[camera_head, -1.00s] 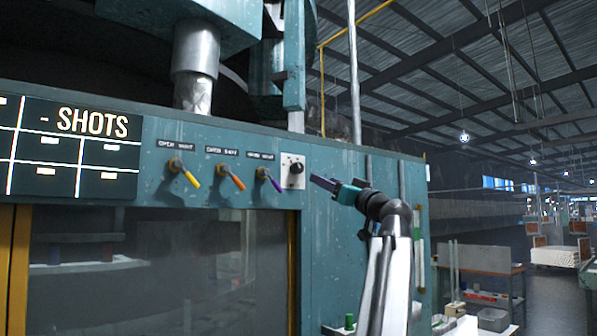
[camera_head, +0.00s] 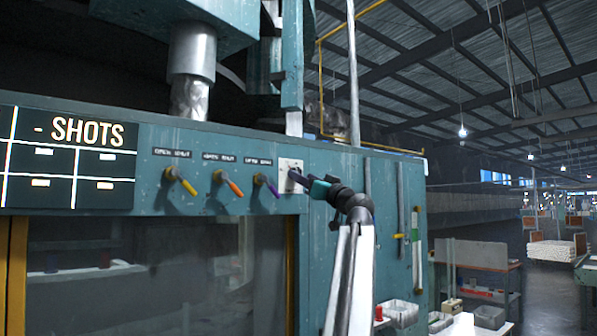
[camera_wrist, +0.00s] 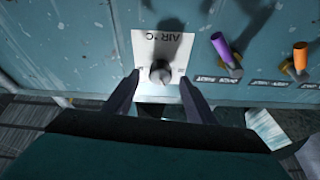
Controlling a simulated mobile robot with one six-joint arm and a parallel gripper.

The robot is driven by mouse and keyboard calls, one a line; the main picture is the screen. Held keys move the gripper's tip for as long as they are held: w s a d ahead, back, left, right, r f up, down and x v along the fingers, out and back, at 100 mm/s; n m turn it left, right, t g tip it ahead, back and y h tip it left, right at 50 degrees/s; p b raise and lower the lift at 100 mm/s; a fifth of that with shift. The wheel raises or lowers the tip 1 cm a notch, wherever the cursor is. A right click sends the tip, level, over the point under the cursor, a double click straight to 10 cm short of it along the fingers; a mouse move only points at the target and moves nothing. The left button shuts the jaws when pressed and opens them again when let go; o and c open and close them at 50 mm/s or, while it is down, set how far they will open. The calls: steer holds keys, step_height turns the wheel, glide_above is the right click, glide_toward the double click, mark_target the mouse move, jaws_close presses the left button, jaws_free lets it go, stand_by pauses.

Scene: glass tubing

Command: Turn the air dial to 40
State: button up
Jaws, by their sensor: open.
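The air dial (camera_wrist: 160,73) is a dark round knob on a white plate (camera_wrist: 143,44) marked "AIR °C" in the wrist view. In the head view the white plate (camera_head: 285,165) is on the teal machine front, with the dial mostly behind my gripper (camera_head: 294,175). In the wrist view my gripper (camera_wrist: 160,82) is open, one finger on each side of the dial. A gap shows between the fingers and the dial, so I see no grip on it. The dial's setting is too small to read.
Levers with yellow (camera_head: 189,187), orange (camera_head: 235,187) and purple (camera_head: 273,190) handles sit left of the dial in the head view. The purple (camera_wrist: 221,47) and orange (camera_wrist: 300,56) ones are to its right in the wrist view. A "- SHOTS" board (camera_head: 70,190) is further left.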

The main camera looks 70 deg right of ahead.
steer(key=shift+p+x, duration=0.45)
steer(key=shift+x, duration=1.15)
steer(key=c, duration=1)
